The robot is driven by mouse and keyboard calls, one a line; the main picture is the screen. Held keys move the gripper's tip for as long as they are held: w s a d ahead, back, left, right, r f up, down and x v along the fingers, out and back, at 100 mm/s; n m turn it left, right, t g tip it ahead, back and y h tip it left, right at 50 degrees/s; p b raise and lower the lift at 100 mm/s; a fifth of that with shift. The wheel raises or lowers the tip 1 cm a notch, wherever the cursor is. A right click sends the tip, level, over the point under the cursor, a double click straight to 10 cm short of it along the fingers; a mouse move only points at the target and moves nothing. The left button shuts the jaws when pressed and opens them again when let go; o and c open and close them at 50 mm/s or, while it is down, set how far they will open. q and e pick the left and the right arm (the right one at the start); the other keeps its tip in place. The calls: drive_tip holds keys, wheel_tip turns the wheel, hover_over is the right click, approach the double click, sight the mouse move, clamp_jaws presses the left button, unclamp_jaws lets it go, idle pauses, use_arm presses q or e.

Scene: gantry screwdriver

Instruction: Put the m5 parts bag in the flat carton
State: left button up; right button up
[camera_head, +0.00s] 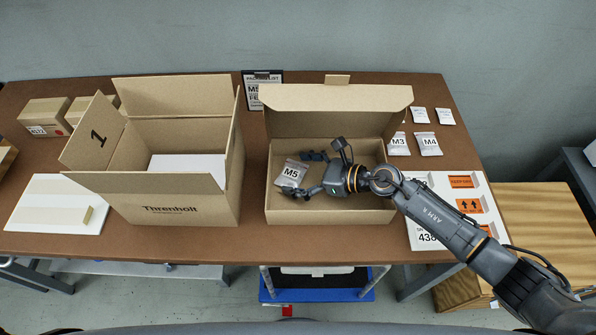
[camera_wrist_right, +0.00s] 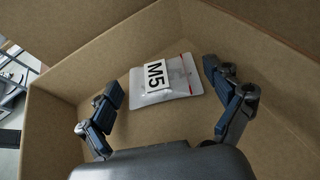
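The M5 parts bag (camera_head: 292,174) is a small silvery bag with a white M5 label. It lies inside the flat carton (camera_head: 330,217), an open brown box with its lid raised at the back. My right gripper (camera_head: 307,174) reaches into the carton from the right. In the right wrist view its two fingers (camera_wrist_right: 165,98) are spread wide, and the bag (camera_wrist_right: 165,79) lies on the carton floor beyond and between the tips, apart from them. The right gripper is open and empty. My left gripper is in neither view.
A tall open Threnholt box (camera_head: 178,208) stands left of the carton. M3 (camera_head: 398,144) and M4 (camera_head: 429,144) bags lie to the right, near a label sheet (camera_head: 424,238). A packing list (camera_head: 252,92) stands behind. A white board (camera_head: 50,212) lies far left.

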drive_tip(key=shift+r, duration=0.1)
drive_tip(key=shift+r, duration=0.2)
drive_tip(key=v, duration=0.6)
drive_tip(key=shift+s+d+f+b, duration=0.1)
drive_tip(key=shift+s+d+b, duration=0.05)
drive_tip(key=shift+d+b, duration=0.15)
drive_tip(key=shift+s+d+r, duration=0.2)
drive_tip(key=shift+d+r, duration=0.05)
drive_tip(key=shift+d, duration=0.05)
